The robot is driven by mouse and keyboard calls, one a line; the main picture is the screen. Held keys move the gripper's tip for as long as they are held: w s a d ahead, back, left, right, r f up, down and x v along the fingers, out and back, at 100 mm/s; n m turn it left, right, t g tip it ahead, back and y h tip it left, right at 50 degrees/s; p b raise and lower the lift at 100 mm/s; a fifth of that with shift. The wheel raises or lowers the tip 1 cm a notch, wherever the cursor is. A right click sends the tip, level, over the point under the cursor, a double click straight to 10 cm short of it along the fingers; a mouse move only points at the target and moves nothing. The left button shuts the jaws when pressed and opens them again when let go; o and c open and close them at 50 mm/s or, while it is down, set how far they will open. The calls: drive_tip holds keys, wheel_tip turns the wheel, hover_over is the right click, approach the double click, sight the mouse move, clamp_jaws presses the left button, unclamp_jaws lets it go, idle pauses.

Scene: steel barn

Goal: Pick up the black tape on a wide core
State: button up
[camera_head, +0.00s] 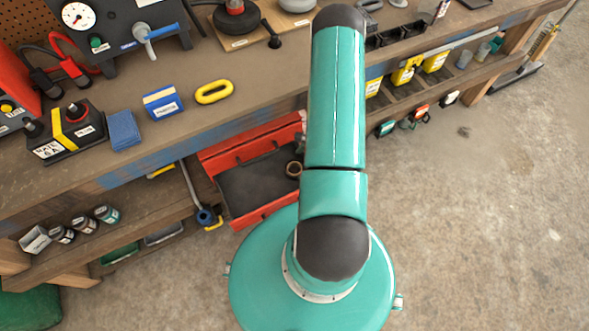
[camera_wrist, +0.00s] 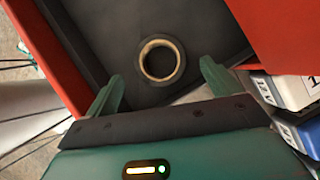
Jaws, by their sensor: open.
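The black tape on a wide core shows in the wrist view as a dark ring with a tan core, lying flat on the dark bottom of a red drawer; a point on its tape is here (camera_wrist: 180,62). In the head view the tape (camera_head: 293,169) shows at the right end of the drawer, partly beside my arm. My gripper (camera_wrist: 160,80) is open in the wrist view, its two green fingers spread to either side below the ring. Nothing is between the fingertips. My arm hides the gripper in the head view.
The red drawer (camera_head: 262,217) is pulled out under the wooden workbench (camera_head: 180,140); its walls rise around the tape. White and blue labelled boxes (camera_wrist: 290,92) stand right of it in the wrist view. A yellow ring (camera_head: 214,92) lies on the bench.

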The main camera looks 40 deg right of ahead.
drive_tip(key=x, duration=0.4)
drive_tip(key=shift+a, duration=0.1)
drive_tip(key=c, duration=1.1)
drive_tip(key=shift+r, duration=0.15)
drive_tip(key=shift+r, duration=0.5)
wheel_tip(320, 180, up, 2)
drive_tip(key=shift+r, duration=0.15)
drive_tip(key=s+d+r, duration=0.1)
drive_tip(key=s+r, duration=0.2)
drive_tip(key=s, duration=0.1)
drive_tip(key=s+d+r, duration=0.2)
drive_tip(key=s+r, duration=0.1)
drive_tip(key=s, duration=0.1)
drive_tip(key=s+d+r, duration=0.1)
drive_tip(key=s+r, duration=0.2)
drive_tip(key=s, duration=0.2)
drive_tip(key=shift+s+d+r, duration=0.15)
drive_tip(key=shift+d+r, duration=0.15)
